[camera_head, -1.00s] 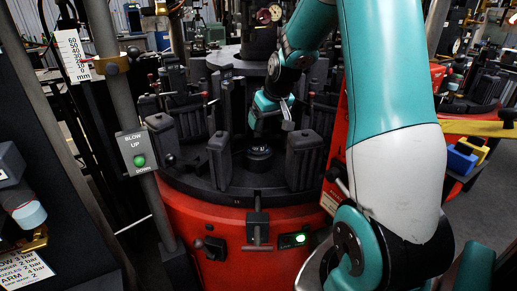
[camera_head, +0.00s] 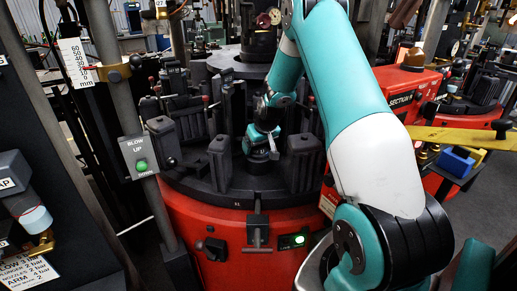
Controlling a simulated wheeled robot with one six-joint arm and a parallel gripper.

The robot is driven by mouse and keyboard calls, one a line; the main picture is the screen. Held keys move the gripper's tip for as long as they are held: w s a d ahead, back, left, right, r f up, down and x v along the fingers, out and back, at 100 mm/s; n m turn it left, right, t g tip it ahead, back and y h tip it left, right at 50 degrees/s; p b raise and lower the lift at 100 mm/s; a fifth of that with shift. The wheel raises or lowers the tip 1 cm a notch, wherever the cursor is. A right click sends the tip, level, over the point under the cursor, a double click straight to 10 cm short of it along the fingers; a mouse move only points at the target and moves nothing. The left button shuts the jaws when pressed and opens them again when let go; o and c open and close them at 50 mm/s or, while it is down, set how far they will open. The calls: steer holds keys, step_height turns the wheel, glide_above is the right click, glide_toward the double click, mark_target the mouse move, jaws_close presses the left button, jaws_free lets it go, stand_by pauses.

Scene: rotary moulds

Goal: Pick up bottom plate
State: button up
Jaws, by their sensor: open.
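The bottom plate (camera_head: 259,168) looks like a small dark round piece on the black rotary table, between upright mould blocks. My gripper (camera_head: 262,155) reaches down from my teal and white arm to just above this piece. It is open, and it covers part of the piece. I cannot tell whether the fingers touch it or stand around it.
Black mould halves stand close on the left (camera_head: 220,162) and right (camera_head: 304,163) of my gripper. The black turntable (camera_head: 235,197) sits on a red base (camera_head: 225,225). A grey post with a blow sign (camera_head: 138,157) stands at the left. A yellow bar (camera_head: 460,137) is at the right.

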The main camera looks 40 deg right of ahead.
steer(key=c, duration=1.2)
steer(key=shift+r, duration=0.1)
step_height(320, 180, up, 20)
steer(key=b, duration=0.1)
